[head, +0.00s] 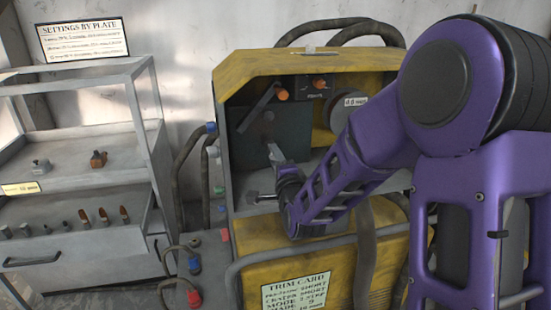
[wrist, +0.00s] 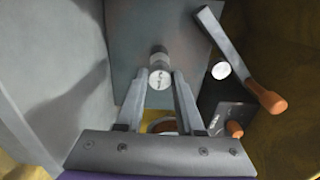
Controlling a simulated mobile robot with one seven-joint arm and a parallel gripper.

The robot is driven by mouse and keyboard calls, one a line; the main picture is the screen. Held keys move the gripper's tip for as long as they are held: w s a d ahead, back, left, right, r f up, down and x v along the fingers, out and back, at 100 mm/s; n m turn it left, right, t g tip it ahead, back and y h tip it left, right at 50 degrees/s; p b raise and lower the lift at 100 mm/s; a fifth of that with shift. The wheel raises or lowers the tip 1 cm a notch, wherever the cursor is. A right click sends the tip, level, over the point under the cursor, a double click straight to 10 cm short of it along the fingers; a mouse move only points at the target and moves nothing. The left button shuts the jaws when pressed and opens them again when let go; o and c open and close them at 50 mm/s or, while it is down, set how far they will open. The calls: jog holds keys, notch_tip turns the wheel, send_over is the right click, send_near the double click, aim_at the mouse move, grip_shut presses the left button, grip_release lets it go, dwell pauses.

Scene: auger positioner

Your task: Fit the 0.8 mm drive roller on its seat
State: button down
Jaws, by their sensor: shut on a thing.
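In the wrist view, a small grey metal roller (wrist: 160,78) with dark marks on its round face sits between my fingertips. My gripper (wrist: 161,82) is shut on it. Its size mark is too small to read. Directly behind and in line with it, a short grey cylinder (wrist: 158,56) stands out from the grey plate (wrist: 135,45). I cannot tell whether the roller touches it or how far it is on. In the head view, my gripper (head: 275,156) reaches into the yellow machine's open bay, in front of the grey plate (head: 295,140); the roller cannot be made out clearly there.
A lever with an orange knob (wrist: 272,102) stands to the right, beside a pale round piece (wrist: 221,70). A dark panel with an orange knob (wrist: 235,129) is below it. Bay walls lie close. In the head view, a shelf unit (head: 85,180) holding small parts stands left.

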jog(key=shift+x, duration=1.55)
jog(key=shift+c, duration=2.3)
grip_release()
